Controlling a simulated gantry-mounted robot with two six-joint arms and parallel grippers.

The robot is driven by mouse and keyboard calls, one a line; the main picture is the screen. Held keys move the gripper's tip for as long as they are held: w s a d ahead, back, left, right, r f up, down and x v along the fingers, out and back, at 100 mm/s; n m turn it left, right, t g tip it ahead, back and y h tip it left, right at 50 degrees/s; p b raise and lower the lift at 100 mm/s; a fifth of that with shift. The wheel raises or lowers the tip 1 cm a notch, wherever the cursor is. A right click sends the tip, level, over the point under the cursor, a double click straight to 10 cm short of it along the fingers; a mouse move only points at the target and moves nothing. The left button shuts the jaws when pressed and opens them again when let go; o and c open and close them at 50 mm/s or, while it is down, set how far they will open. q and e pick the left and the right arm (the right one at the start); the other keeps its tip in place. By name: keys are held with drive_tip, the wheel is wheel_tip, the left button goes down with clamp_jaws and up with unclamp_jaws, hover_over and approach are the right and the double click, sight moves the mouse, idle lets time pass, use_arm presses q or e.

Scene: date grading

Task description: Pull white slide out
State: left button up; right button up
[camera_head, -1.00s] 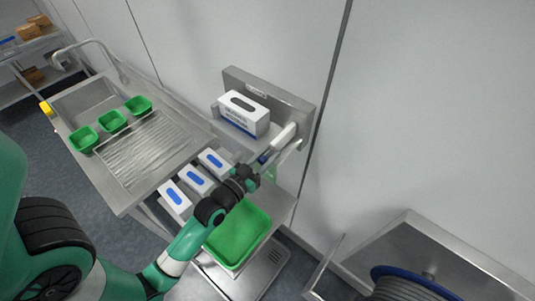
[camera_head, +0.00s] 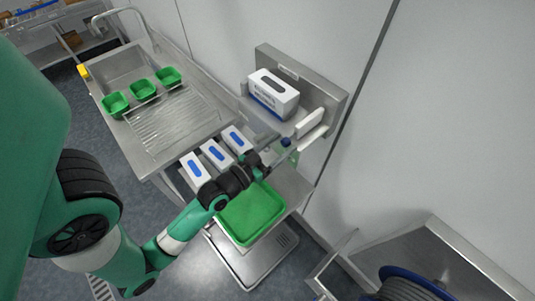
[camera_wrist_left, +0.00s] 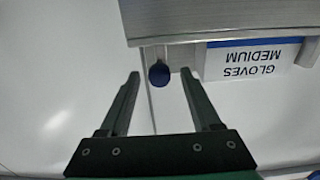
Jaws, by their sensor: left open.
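In the left wrist view the knob (camera_wrist_left: 159,74) sticks out on a short stem below the steel edge. My left gripper (camera_head: 284,157) is open and empty by the knob. In the wrist view its fingertips (camera_wrist_left: 160,75) stand on either side of the knob, apart from it. How the knob joins the white piece is not clear. My right gripper is not in view.
A glove box (camera_head: 273,94) stands on the wall shelf (camera_head: 330,95). Several white boxes with blue ovals (camera_head: 215,154) sit left of my wrist. A green tray (camera_head: 250,215) lies below the arm. A steel sink bench (camera_head: 135,150) holds green bins (camera_head: 143,90).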

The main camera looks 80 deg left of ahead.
use_arm(q)
drive_tip(key=b+v, duration=0.2)
drive_tip(key=v, duration=0.5)
drive_tip(key=shift+s+r, duration=0.1)
